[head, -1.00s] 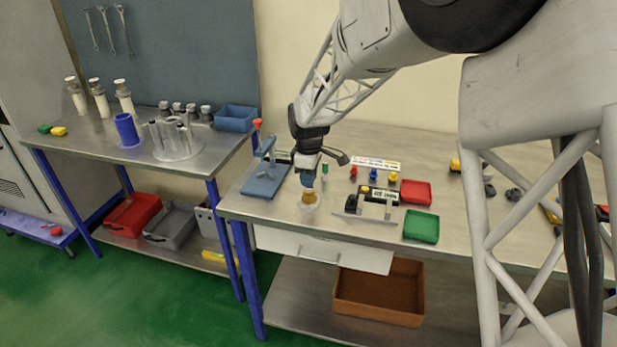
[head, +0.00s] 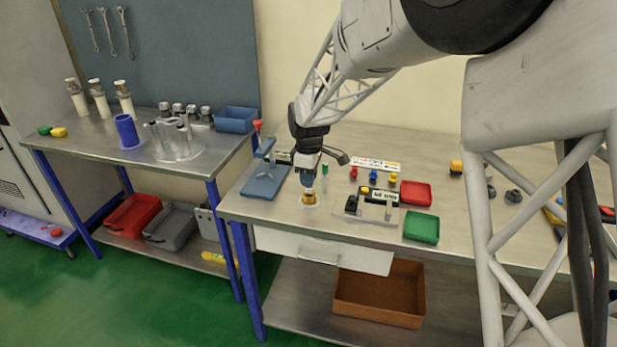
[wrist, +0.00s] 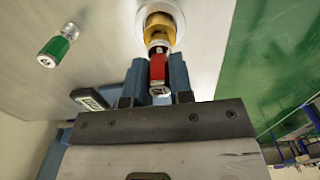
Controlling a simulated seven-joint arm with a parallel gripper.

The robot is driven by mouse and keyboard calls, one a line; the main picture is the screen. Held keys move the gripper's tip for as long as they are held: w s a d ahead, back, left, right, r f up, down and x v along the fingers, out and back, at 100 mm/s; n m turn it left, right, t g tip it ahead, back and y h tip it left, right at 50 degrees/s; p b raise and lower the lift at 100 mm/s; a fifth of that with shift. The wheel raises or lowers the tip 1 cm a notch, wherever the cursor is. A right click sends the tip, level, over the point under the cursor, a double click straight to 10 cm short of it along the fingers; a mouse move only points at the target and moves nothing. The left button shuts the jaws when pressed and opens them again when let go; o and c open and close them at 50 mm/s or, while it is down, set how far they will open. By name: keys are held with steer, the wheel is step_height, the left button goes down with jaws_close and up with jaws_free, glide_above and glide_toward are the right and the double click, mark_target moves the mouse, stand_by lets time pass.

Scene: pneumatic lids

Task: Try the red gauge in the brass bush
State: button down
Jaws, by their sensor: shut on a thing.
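My gripper (wrist: 163,88) is shut on the red gauge (wrist: 158,68), a small red cylinder with metal ends, held between the blue fingers. The gauge's far metal end meets the brass bush (wrist: 160,28) in the wrist view. I cannot tell whether the tip is inside the bore or just over it. The bush stands on a pale round base (wrist: 176,10). In the head view my gripper (head: 308,184) is directly above the brass bush (head: 309,197) on the bench, and the red gauge is hidden there by the fingers.
A green gauge (wrist: 55,47) stands apart to the left in the wrist view. In the head view a blue press (head: 265,182) is left of my gripper.

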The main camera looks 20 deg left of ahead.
steer(key=shift+r, duration=0.15)
steer(key=shift+r, duration=2.35)
steer(key=shift+w, duration=0.1)
